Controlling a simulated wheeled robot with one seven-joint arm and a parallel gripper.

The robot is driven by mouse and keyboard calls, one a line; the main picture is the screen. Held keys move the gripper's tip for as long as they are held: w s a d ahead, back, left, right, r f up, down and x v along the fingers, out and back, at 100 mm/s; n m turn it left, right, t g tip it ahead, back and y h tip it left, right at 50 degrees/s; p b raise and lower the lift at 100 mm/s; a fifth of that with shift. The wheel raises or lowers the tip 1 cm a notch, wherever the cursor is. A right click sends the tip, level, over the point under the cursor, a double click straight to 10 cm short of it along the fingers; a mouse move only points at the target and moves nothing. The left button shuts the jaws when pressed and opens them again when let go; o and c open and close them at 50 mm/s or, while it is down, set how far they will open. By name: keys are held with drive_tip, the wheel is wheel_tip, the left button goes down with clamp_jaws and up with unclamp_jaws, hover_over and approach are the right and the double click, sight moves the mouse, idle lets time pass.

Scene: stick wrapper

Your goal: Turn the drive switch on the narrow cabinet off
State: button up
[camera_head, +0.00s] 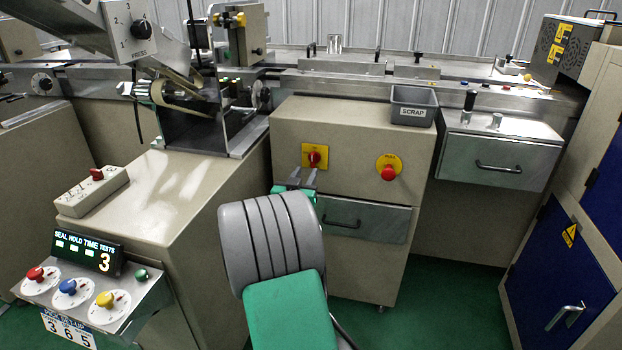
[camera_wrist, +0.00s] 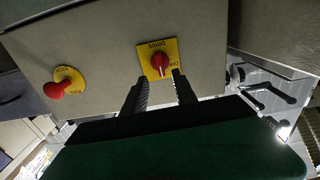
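The drive switch (camera_head: 314,157) is a red rotary knob on a yellow square plate, on the upper front face of the narrow cabinet (camera_head: 350,130). It also shows in the wrist view (camera_wrist: 160,63), where the plate appears upside down and the knob's handle stands roughly upright. Its small lettering is hard to read in full. My gripper (camera_head: 302,177) is just in front of and below the plate in the head view. In the wrist view my gripper (camera_wrist: 159,76) has its two dark fingers apart, tips on either side of the knob's near end. Nothing is between the fingers; contact is unclear.
A red mushroom button (camera_head: 388,173) on a round yellow plate sits right of the switch. A drawer with a handle (camera_head: 341,222) is below. A grey scrap bin (camera_head: 413,105) stands on the cabinet top. A wide beige machine housing (camera_head: 190,190) stands close on the left.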

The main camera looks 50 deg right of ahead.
sight(312, 160)
drive_tip(key=x, duration=0.7)
drive_tip(key=shift+r, duration=0.15)
drive_tip(key=shift+a, duration=0.1)
clamp_jaws()
